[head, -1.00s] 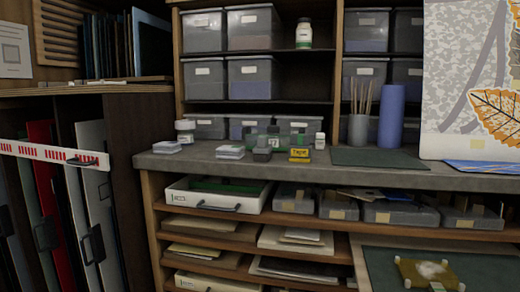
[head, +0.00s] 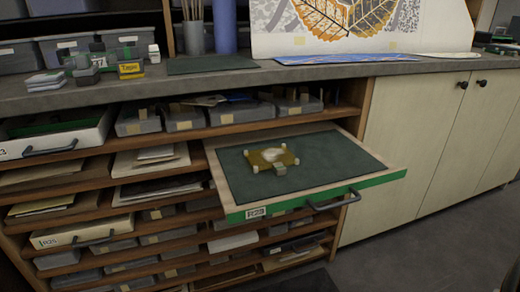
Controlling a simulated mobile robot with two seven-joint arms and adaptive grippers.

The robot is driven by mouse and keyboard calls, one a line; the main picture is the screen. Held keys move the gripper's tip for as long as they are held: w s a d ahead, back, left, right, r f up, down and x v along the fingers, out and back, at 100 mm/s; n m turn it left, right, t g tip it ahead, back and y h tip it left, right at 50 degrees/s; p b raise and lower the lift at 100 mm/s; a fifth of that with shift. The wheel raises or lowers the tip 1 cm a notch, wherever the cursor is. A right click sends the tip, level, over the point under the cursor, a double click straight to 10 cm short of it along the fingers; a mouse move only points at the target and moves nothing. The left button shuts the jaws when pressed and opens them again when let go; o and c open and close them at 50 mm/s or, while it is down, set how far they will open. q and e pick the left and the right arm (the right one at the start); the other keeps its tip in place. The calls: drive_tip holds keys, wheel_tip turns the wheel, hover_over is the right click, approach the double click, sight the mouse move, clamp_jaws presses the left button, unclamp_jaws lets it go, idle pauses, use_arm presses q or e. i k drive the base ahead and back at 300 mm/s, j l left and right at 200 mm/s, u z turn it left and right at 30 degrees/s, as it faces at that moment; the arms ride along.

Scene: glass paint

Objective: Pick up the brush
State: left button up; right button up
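No loose brush is plain to see. Several thin wooden sticks (head: 192,10) stand upright in a grey cup (head: 195,37) on the grey counter, at the upper left; their tops are cut off by the frame, so I cannot tell whether they are brushes. An open drawer (head: 373,180) with a green front holds a dark green mat (head: 325,155). On the mat lies a small ochre board (head: 258,160) with a white patch and pale corner pieces, with a small grey block (head: 280,169) at its near edge. Neither of my grippers is in view.
The counter (head: 420,68) runs across the back, with a yellow tape box (head: 130,70), a blue cylinder (head: 225,28) and a leaf picture (head: 340,20). Shelves of trays lie below. The open drawer juts out. Pale cupboards (head: 400,140) stand right; the floor (head: 400,255) before them is clear.

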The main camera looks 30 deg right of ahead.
sight(86, 74)
drive_tip(key=i+j+z, duration=0.15)
drive_tip(key=i+j, duration=0.15)
drive_tip(key=i+j+z, duration=0.15)
drive_tip(key=i+j, duration=0.15)
drive_tip(key=j, duration=0.15)
drive_tip(key=i+j+z, duration=0.15)
drive_tip(key=j, duration=0.3)
drive_tip(key=i, duration=0.1)
